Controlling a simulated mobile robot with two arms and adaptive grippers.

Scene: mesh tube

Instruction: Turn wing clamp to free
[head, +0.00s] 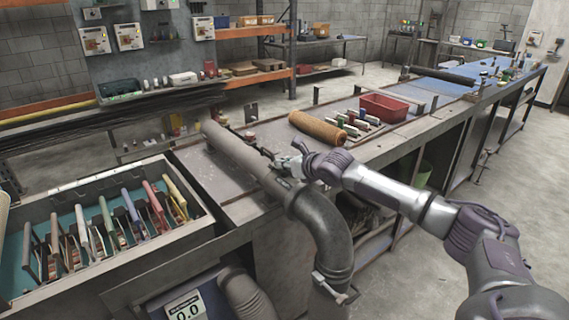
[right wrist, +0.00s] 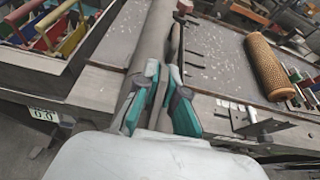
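My right gripper (head: 288,162) is over the near end of a long grey tube (head: 240,155), close to its bend. In the right wrist view the two teal-padded fingers (right wrist: 162,72) are partly open, with a narrow gap and the grey tube (right wrist: 157,40) beyond them. Dark fittings (head: 266,153) run along the tube's right side near the fingers. I cannot tell whether one is the wing clamp. A metal clamp-like fitting with a crossbar (head: 335,288) sits on the lower part of the bent pipe (head: 325,225). My left gripper is not in view.
An orange mesh tube (head: 318,128) lies on the bench, near several small bottles and a red bin (head: 384,107). A tray (head: 205,222) of coloured-handled tools stands at left. A display reading 0.0 (head: 186,308) is below. Bare bench lies beside the grey tube.

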